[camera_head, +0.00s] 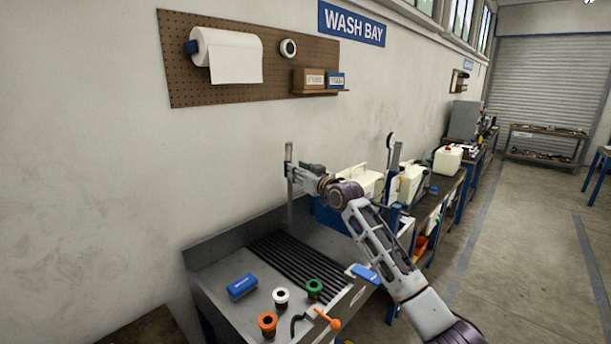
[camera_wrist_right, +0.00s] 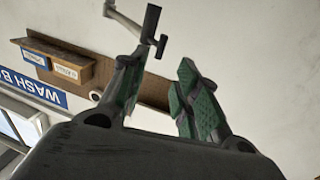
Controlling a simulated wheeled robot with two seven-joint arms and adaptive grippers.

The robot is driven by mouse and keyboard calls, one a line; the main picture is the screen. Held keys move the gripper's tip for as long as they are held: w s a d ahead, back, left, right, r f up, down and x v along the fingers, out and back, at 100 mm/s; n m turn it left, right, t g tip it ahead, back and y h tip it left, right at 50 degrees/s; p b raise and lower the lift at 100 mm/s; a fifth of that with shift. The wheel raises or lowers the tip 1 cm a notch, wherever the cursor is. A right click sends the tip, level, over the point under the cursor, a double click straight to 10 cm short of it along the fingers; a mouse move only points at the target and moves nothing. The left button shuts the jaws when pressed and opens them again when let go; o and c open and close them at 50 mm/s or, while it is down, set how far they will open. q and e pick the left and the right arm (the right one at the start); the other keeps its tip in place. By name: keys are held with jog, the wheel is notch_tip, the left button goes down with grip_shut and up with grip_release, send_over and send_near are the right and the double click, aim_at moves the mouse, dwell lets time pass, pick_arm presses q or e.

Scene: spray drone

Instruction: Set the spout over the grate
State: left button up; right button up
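The spout (camera_head: 289,165) stands on a grey upright post at the back wall of the steel wash basin. Its metal arm and a dark end piece also show in the right wrist view (camera_wrist_right: 127,22), just past the fingertips. The grate (camera_head: 290,258) is a set of dark parallel bars in the basin top. My right gripper (camera_head: 308,171) is beside the top of the post, above the grate's back end. In the right wrist view its green-padded fingers (camera_wrist_right: 158,75) are apart with nothing between them. Whether a finger touches the spout I cannot tell. My left gripper is not in view.
On the basin's front part (camera_head: 215,309) lie a blue brush block (camera_head: 242,287), white (camera_head: 281,297), orange (camera_head: 268,322) and green (camera_head: 314,288) ring-like parts, and an orange-handled tool (camera_head: 327,319). White canisters (camera_head: 411,184) stand behind my right arm. A pegboard (camera_head: 185,65) hangs above.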

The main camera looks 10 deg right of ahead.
jog(key=shift+v, duration=1.9)
jog(key=shift+r, duration=0.1)
